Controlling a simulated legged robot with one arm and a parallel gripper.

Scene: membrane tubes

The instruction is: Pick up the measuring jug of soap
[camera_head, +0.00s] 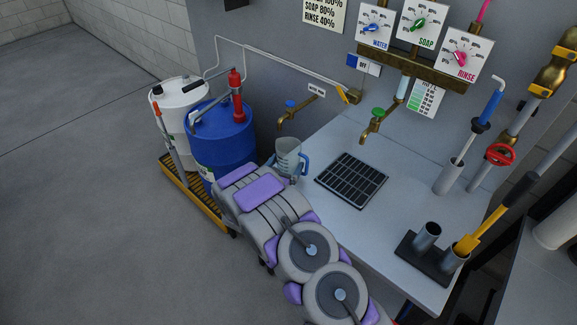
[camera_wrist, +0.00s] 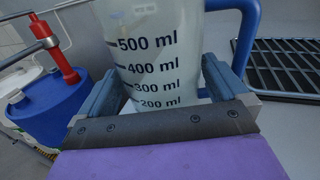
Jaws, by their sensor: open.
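The measuring jug (camera_head: 289,157) is translucent with a blue handle and stands upright at the left end of the counter. It fills the middle of the wrist view (camera_wrist: 155,60), with black marks from 200 to 500 ml facing me and the blue handle on the right. My gripper (camera_wrist: 165,85) is open, with one jaw on each side of the jug's lower body. I cannot tell whether either jaw touches it.
A black drain grate (camera_head: 351,180) lies right of the jug on the counter (camera_head: 400,225). Brass taps (camera_head: 372,125) stick out from the wall above. A blue drum (camera_head: 222,140) and a white drum (camera_head: 181,100) stand on a yellow-edged pallet at left.

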